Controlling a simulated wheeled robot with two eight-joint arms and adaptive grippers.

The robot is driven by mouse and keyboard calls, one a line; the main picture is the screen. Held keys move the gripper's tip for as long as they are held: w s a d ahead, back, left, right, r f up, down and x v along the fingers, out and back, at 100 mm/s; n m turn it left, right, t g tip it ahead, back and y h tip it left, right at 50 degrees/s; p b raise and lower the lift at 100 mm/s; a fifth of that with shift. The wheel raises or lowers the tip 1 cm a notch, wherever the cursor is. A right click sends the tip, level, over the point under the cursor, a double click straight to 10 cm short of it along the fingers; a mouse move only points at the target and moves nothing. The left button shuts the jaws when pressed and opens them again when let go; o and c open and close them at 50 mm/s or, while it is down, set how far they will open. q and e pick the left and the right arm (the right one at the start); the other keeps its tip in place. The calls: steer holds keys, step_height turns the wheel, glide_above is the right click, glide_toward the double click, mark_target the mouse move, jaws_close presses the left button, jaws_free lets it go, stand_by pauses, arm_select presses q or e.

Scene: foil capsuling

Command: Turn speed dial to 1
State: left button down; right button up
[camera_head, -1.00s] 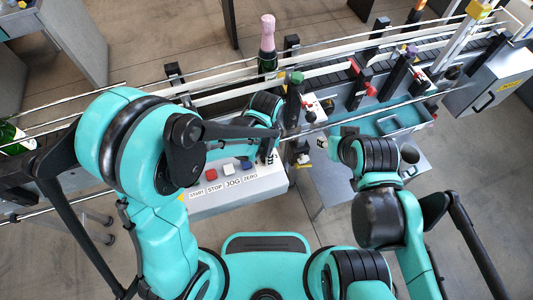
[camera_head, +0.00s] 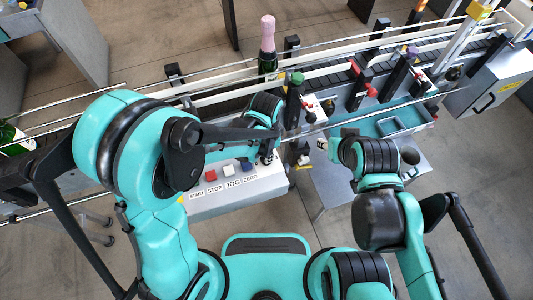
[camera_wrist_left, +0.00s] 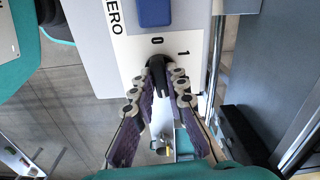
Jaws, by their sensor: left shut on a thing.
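The speed dial (camera_wrist_left: 157,70) is a black knob on the white control panel (camera_wrist_left: 130,55), below the printed 0 and to the lower left of the 1 in the left wrist view. Its narrow top appears nearer the 0 than the 1; its exact setting is hard to tell. My left gripper (camera_wrist_left: 157,88) is shut on the dial, one finger on each side. In the head view my left gripper (camera_head: 268,156) is at the panel's right end and hides the dial. My right gripper (camera_head: 326,145) is to the right of the panel, small and partly hidden by its wrist.
A red button (camera_head: 211,175), a white one (camera_head: 228,166) and a blue one (camera_head: 247,166) sit left of the dial; the blue button also shows in the left wrist view (camera_wrist_left: 154,12). A conveyor with rails runs behind the panel, carrying a pink-capped bottle (camera_head: 268,45).

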arm_select(q)
steer(key=n+b, duration=0.1)
steer(key=n, duration=0.4)
steer(key=n+b, duration=0.1)
steer(key=n, duration=0.5)
steer(key=shift+n, duration=0.4)
steer(key=n, duration=0.5)
steer(key=shift+b, duration=0.3)
steer(key=n, duration=0.5)
steer(key=shift+n, duration=0.4)
steer(key=c, duration=1.5)
jaws_free()
steer(key=shift+c, duration=0.2)
